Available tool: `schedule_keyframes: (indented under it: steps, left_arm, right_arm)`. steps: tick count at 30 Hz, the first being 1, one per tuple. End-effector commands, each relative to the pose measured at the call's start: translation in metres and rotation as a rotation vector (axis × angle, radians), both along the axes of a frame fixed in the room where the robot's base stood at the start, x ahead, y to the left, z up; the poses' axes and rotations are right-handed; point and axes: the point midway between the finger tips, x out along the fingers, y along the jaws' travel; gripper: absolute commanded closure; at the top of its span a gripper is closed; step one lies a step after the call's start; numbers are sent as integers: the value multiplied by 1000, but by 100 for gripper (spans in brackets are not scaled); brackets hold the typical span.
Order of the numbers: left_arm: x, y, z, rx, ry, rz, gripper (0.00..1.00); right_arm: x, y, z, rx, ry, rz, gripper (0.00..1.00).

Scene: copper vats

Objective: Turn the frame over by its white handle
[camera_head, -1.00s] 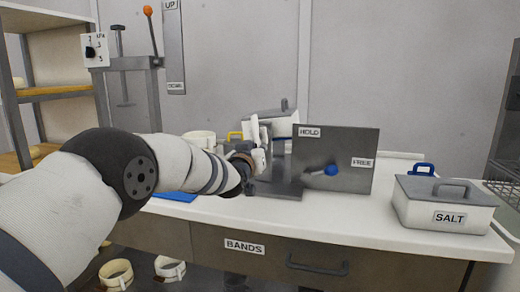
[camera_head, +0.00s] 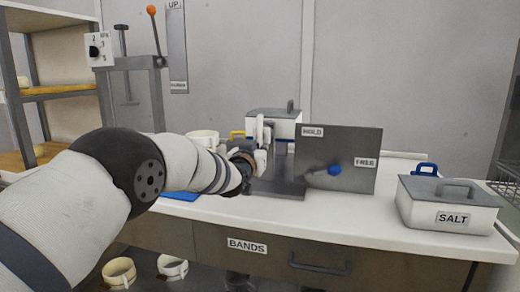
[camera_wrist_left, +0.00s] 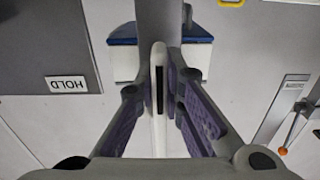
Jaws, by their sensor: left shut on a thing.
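The frame's white handle (camera_wrist_left: 157,100) stands between the fingers of my left gripper (camera_wrist_left: 159,95) in the left wrist view. The gripper is shut on it. A grey bar (camera_wrist_left: 158,18) runs on from the handle's far end. In the head view my left gripper (camera_head: 256,158) is beside the left edge of the grey panel marked HOLD and FREE (camera_head: 352,150). A slim white part, likely the handle (camera_head: 260,129), rises upright there. Most of the frame is hidden or hard to separate from the grey stand. My right gripper is not in view.
A white box with a grey lid (camera_head: 285,126) stands behind. The SALT box (camera_head: 448,205) is at right, with a blue handle (camera_head: 426,168) behind it. The counter (camera_head: 390,222) is clear in front of the panel.

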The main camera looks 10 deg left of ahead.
Motion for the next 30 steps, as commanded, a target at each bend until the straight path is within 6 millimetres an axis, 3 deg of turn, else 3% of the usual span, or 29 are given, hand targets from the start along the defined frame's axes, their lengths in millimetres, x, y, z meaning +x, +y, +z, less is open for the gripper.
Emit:
schedule_keyframes:
  steps: [3,4,6,19,30]
  left_arm:
    - [0,1,1,6,-2,0,100]
    - [0,1,1,6,-2,0,86]
    - [0,1,1,5,-2,0,70]
    - [-9,1,1,2,1,1,70]
    - [-87,4,1,2,-1,1,70]
  right_arm:
    - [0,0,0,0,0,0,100]
    - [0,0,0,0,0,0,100]
    - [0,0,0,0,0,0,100]
    - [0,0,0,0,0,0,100]
    - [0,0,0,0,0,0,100]
